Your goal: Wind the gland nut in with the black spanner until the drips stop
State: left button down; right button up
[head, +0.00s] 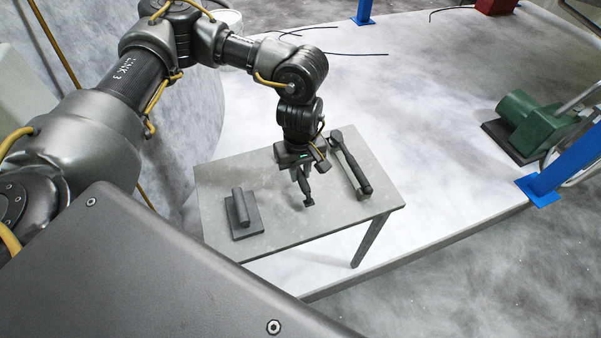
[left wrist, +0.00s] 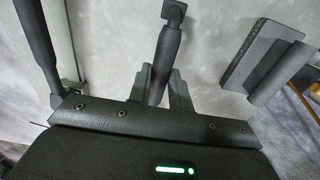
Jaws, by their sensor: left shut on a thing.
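My left gripper (head: 303,177) points down over the grey table and is shut on a short dark tool (head: 307,190). In the left wrist view the tool (left wrist: 165,52) stands between the two grey fingers (left wrist: 160,88), with a small blocky head at its far end. I cannot tell for sure whether it is the black spanner. A longer black-handled tool (head: 352,165) lies on a pale bar to the right of the gripper; its handle also shows in the left wrist view (left wrist: 38,45). No gland nut or drips can be made out. My right gripper is out of view.
The grey table (head: 290,225) also holds a dark block with a cylinder on it (head: 243,215) at the left, seen too in the left wrist view (left wrist: 262,60). A green motor-like machine (head: 525,122) and a blue post (head: 565,165) stand at the right.

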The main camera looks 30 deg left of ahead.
pick_arm(q)
jog(key=shift+r+p, duration=0.3)
jog(key=shift+r, duration=0.6)
